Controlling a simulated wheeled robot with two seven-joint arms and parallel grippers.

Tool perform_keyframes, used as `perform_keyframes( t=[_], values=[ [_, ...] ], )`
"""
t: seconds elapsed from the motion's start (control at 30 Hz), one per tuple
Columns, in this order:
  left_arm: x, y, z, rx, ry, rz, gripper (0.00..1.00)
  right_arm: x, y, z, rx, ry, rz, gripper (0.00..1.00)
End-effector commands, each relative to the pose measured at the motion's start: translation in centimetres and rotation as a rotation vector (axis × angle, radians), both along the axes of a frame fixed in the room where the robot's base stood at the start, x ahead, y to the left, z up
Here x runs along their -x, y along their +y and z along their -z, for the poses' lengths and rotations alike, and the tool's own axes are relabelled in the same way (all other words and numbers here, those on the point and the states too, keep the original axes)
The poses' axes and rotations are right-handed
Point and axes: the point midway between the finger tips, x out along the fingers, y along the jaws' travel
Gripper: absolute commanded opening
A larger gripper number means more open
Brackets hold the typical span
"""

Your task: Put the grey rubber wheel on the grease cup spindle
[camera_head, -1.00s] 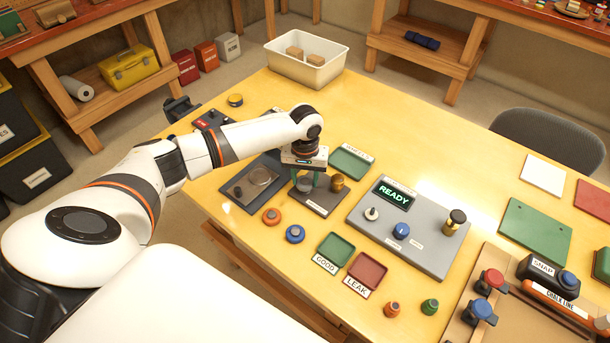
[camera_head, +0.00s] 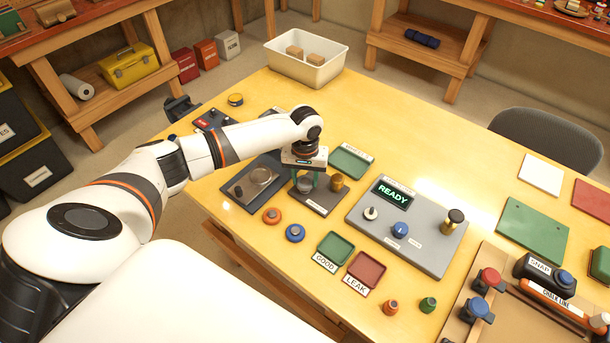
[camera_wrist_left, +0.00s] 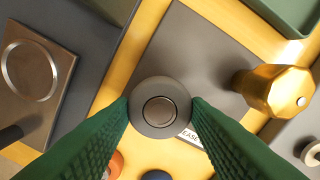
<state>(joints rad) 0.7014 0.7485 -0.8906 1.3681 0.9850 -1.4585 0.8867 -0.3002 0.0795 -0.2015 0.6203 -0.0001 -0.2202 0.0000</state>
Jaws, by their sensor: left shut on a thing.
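The grey rubber wheel (camera_wrist_left: 160,104) is between the green fingers of my left gripper (camera_wrist_left: 160,108) in the left wrist view, one finger on each side. It shows as a dark ring with a lighter round centre. In the head view my left gripper (camera_head: 305,181) points down over the dark grease cup plate (camera_head: 324,203), with the small grey wheel (camera_head: 305,185) low between its fingers. A brass cup (camera_head: 337,183) stands on the plate beside it. The spindle is hidden under the wheel; I cannot tell whether the wheel is around it. My right gripper is out of view.
A dark tray with a metal ring (camera_head: 261,176) lies left of the plate. An orange wheel (camera_head: 271,215) and a blue wheel (camera_head: 295,233) lie in front. A green tray (camera_head: 349,162) is behind. The grey READY panel (camera_head: 432,253) stands to the right.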

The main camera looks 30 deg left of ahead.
Motion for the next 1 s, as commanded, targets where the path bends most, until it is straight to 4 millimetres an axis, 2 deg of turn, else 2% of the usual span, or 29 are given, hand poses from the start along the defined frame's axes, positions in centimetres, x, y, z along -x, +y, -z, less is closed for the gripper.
perform_keyframes(
  t=[1.0],
  values=[
    [0.04,0.03,0.24,0.000,0.001,0.000,0.20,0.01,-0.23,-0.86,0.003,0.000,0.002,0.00]
  ],
)
